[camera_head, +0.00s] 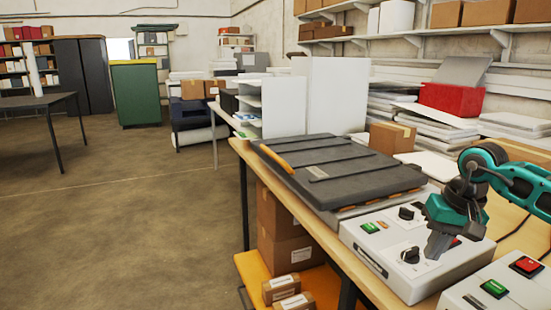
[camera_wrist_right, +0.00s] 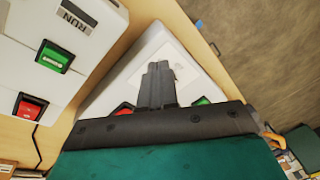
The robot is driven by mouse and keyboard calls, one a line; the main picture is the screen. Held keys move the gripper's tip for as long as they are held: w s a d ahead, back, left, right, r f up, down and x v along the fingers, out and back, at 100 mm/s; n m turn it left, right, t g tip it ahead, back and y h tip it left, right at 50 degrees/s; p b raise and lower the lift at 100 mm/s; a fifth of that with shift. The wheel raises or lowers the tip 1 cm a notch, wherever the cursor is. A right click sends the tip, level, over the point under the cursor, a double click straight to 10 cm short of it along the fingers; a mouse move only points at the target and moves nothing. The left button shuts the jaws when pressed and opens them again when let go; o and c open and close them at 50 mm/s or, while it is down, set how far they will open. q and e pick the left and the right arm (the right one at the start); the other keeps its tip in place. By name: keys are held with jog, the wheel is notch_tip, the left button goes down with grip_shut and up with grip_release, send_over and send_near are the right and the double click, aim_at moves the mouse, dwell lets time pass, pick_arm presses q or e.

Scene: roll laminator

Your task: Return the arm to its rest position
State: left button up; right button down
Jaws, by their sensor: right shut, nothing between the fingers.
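My right arm (camera_head: 505,175) is teal and dark grey and comes in from the right edge in the head view. My right gripper (camera_head: 437,245) points down over a white control box (camera_head: 385,272), close to its black knobs (camera_head: 410,255). The gripper is shut and empty; in the right wrist view its dark fingers (camera_wrist_right: 158,82) are together in front of the box. I cannot tell the exact gap between fingertips and box. My left gripper is not in view.
A second white box (camera_head: 468,293) with a green switch (camera_head: 494,288) and a red switch (camera_head: 526,266) stands at the lower right. The dark laminator plate (camera_head: 340,165) lies behind the first box. Cartons (camera_head: 392,137) and paper stacks (camera_head: 430,125) fill the table's back.

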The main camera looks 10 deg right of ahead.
jog(key=s+a+f+m+t+y, duration=0.25)
jog(key=a+m+y, duration=0.55)
jog(key=a+m, duration=0.5)
jog(key=s+a+f+m+t+y, duration=0.25)
jog(key=a+m+y, duration=0.65)
jog(key=a, duration=0.8)
jog(key=s+d+f+n+t+h, duration=0.1)
jog(key=s+d+f+n+h, duration=0.2)
jog(key=f+n, duration=0.4)
jog(key=s+d+f+n+t+h, duration=0.1)
jog(key=s+d+f+n+h, duration=0.3)
jog(key=f+n+h, duration=0.3)
jog(key=s+d+f+n+t+h, duration=0.2)
jog(key=s+d+f+n+h, duration=0.2)
jog(key=n, duration=0.9)
notch_tip(320, 180, down, 4)
jog(key=shift+s+d+f+n+h, duration=0.15)
jog(key=shift+s+f+n+h, duration=0.2)
jog(key=shift+s+h, duration=0.7)
